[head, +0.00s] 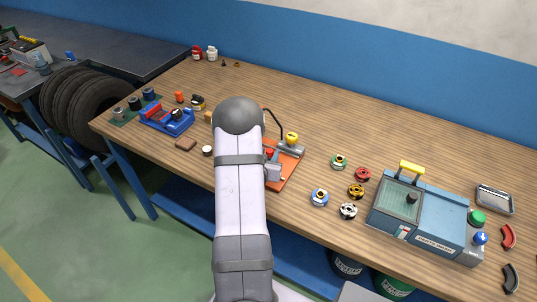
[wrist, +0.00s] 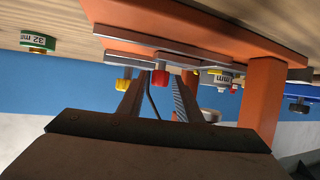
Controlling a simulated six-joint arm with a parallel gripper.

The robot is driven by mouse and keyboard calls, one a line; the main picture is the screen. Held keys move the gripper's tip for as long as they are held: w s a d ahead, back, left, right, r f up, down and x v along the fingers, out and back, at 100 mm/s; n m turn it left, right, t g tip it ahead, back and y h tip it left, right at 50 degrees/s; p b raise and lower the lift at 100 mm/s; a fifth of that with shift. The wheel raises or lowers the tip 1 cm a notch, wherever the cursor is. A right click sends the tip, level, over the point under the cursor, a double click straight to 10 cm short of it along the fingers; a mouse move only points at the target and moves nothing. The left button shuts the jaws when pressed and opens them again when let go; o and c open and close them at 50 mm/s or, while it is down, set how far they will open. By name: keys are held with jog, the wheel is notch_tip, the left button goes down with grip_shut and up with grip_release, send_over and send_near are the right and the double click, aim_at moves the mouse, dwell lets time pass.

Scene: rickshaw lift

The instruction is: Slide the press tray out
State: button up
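The orange-based press (head: 285,178) stands mid-table, partly hidden behind my arm. In the wrist view, which looks upside down, its orange base (wrist: 190,35) and an orange post (wrist: 262,100) show. Grey flat plates (wrist: 190,60) lie along the base, one with a red knob (wrist: 161,79) and a yellow knob (wrist: 124,82) to its left. I cannot tell which plate is the press tray. My gripper (wrist: 158,84) is open, its two fingers apart with the red knob seen between their tips. Contact with the knob cannot be made out. In the head view my arm hides most of the gripper.
A blue parts washer (head: 430,219) with a yellow handle stands at the right. Several coloured round parts (head: 356,190) lie between it and the press. A blue vise-like fixture (head: 167,122) is at the left. The table behind the press is mostly clear.

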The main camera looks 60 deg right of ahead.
grip_shut()
jog(key=s+b, duration=0.2)
jog(key=s, duration=1.2)
jog(key=shift+b, duration=0.35)
jog(key=shift+o, duration=1.9)
grip_release()
jog(key=shift+b+v, duration=0.3)
jog(key=shift+v, duration=0.5)
jog(key=v, duration=0.4)
jog(key=shift+d+r, duration=0.1)
jog(key=shift+r, duration=0.05)
jog(key=p+v, duration=0.1)
jog(key=p, duration=0.3)
jog(key=shift+s+a, duration=0.15)
jog(key=shift+a, duration=0.2)
